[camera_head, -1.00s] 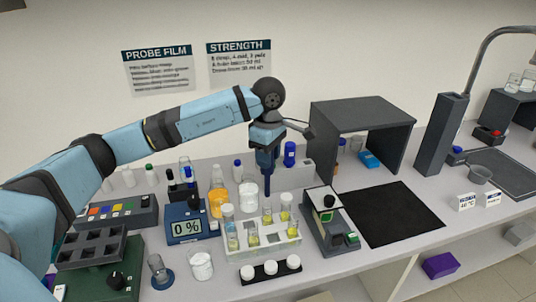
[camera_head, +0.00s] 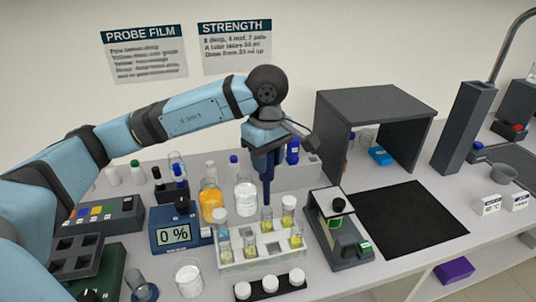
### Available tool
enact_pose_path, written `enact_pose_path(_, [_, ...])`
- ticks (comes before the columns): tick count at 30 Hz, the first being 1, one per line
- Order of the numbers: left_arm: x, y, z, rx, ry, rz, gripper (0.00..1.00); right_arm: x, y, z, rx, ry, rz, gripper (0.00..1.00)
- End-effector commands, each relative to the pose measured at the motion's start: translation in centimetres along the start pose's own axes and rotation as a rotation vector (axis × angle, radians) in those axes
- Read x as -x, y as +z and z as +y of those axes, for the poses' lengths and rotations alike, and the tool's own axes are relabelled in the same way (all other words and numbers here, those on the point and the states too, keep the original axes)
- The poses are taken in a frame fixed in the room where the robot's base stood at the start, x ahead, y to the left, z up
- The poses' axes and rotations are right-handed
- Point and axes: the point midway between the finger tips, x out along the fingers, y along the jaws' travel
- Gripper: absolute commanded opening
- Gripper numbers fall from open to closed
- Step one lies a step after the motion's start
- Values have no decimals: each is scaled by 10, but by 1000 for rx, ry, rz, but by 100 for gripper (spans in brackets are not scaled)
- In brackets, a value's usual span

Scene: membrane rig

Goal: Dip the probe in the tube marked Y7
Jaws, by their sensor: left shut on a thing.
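My left gripper (camera_head: 266,158) points down and is shut on a dark blue probe (camera_head: 267,190), which hangs upright. The probe's tip is over or just behind the back row of a white tube rack (camera_head: 262,261); I cannot tell whether it touches a tube. The rack holds several glass tubes with yellow liquid, among them a back-row tube (camera_head: 267,222) just below the tip and a back-right tube (camera_head: 288,211). No Y7 mark is legible on any tube. My right gripper is not in view.
A grey device (camera_head: 339,235) stands at the right, beside a black mat (camera_head: 412,218). White caps on a black strip (camera_head: 270,286) lie in front.

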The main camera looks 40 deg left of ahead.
Motion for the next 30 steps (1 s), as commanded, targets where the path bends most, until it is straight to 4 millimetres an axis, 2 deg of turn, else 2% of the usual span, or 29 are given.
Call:
enact_pose_path(1, [-8, 0, 0, 0, -1, 0, 19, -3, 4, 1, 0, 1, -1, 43])
enact_pose_path(9, [-34, 0, 0, 1, 0, 0, 19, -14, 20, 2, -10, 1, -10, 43])
enact_pose_path(30, [-93, 0, 0, 1, 0, 0, 19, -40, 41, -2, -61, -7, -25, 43])
